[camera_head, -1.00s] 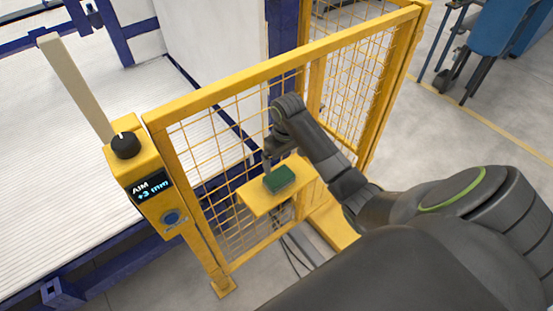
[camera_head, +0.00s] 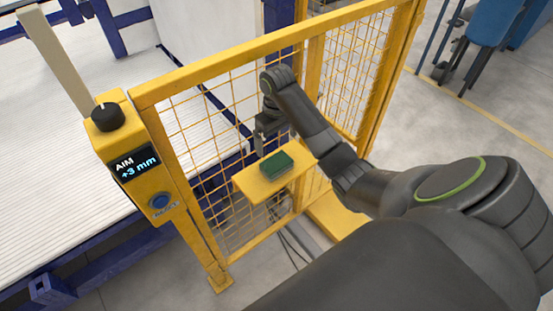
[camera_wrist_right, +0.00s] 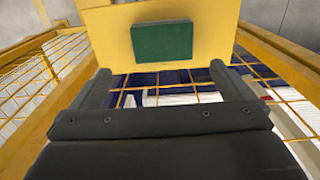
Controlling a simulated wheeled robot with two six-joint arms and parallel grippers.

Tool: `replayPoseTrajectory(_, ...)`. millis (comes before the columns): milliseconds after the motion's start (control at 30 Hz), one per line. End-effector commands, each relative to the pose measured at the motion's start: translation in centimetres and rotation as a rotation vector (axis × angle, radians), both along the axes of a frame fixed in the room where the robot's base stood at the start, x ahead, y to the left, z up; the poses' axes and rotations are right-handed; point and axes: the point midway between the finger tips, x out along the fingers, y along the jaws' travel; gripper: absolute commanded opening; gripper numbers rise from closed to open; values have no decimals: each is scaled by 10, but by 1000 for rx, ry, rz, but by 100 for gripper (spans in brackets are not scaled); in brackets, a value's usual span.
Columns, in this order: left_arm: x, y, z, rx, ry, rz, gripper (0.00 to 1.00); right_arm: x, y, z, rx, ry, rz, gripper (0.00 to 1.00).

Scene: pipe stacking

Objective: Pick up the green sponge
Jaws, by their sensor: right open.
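The green sponge (camera_head: 277,165) is a dark green block lying flat on a small yellow shelf (camera_head: 252,187) fixed at the yellow mesh fence. In the right wrist view the sponge (camera_wrist_right: 162,42) lies on the yellow shelf (camera_wrist_right: 222,20), ahead of the jaws. My right gripper (camera_head: 260,150) is above and just left of the sponge, apart from it. Its two fingers (camera_wrist_right: 160,76) are spread wide with nothing between them. My left gripper does not show.
The yellow mesh fence (camera_head: 270,62) stands behind the shelf. A yellow post holds a black knob (camera_head: 107,117), a display reading "AIM +3 mm" (camera_head: 137,163) and a blue button (camera_head: 159,202). A white ribbed bed (camera_head: 60,150) is at left.

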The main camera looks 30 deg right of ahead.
Motion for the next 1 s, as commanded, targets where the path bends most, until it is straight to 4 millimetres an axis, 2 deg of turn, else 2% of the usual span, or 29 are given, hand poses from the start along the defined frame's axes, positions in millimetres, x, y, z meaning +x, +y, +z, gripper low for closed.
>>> replayPoseTrajectory(33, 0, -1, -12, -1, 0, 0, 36, 0, 0, -12, 0, 0, 0, 100)
replayPoseTrajectory(400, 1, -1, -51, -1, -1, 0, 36, 0, 0, -51, 0, 0, 0, 100)
replayPoseTrajectory(567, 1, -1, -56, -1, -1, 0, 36, 0, 1, -57, 0, 0, 0, 100)
replayPoseTrajectory(667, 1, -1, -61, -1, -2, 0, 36, -2, 2, -69, 1, 2, 0, 100)
replayPoseTrajectory(767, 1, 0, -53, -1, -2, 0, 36, -4, 5, -81, 3, 4, 0, 100)
replayPoseTrajectory(900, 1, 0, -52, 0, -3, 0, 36, -4, 4, -99, 1, 2, 0, 100)
replayPoseTrajectory(1000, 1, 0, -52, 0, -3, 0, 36, -4, 4, -105, -1, 1, 1, 100)
